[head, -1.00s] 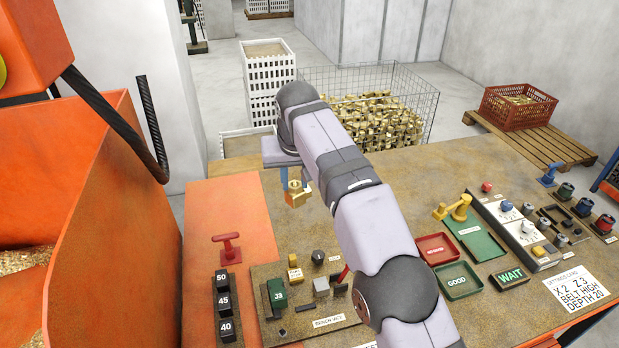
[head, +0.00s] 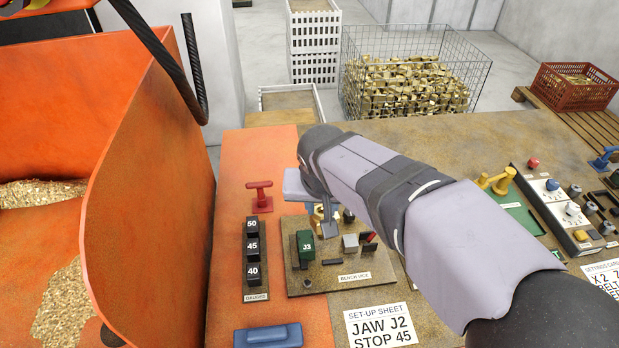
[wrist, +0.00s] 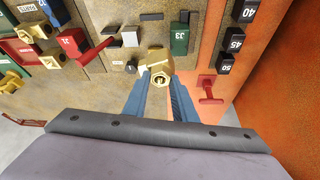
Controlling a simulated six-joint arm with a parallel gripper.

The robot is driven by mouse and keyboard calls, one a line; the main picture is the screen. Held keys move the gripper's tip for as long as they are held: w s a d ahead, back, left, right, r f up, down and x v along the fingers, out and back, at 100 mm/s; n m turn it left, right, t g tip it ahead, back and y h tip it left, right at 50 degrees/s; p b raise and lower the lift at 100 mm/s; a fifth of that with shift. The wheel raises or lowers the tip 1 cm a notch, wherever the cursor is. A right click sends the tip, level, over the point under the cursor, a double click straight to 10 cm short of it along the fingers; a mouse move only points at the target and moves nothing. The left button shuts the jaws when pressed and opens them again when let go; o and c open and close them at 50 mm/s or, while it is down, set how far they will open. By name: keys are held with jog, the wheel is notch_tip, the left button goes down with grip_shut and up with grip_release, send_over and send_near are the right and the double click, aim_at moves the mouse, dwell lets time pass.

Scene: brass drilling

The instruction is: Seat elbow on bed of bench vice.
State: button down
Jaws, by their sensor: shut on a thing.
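The brass elbow (wrist: 157,60) is between the blue fingers of my gripper (wrist: 160,88) in the wrist view, with its round opening facing the camera. In the head view the elbow (head: 318,213) is partly hidden by my gripper (head: 325,225). The bench vice (head: 352,268) is a labelled tan plate with a green J3 jaw (head: 305,243) and a grey block (head: 350,241). My gripper is by the far side of the vice. The J3 jaw (wrist: 179,40) and bed area show just beyond the elbow in the wrist view. I cannot tell whether the elbow touches the bed.
Black gauge blocks (head: 252,247) marked 50, 45 and 40 stand left of the vice, near a red T-handle (head: 260,196). A set-up sheet (head: 380,325) reads JAW J2, STOP 45. A red J1 block (wrist: 72,40) and other brass pieces (wrist: 52,60) are left in the wrist view.

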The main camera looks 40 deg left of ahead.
jog(key=shift+d+f+m, duration=0.4)
jog(key=shift+d+f, duration=0.1)
jog(key=shift+d+f+m+h, duration=0.1)
jog(key=shift+f+m+h, duration=0.05)
jog(key=shift+m+h, duration=0.15)
jog(key=shift+w+m+t+h, duration=0.15)
jog(key=shift+m+t+h, duration=0.2)
jog(key=shift+m, duration=0.75)
jog(key=shift+f, duration=0.15)
jog(key=shift+f+b, duration=1.7)
jog(key=shift+f, duration=0.3)
jog(key=shift+f+b, duration=1.25)
jog(key=shift+f, duration=0.2)
dwell(0.8)
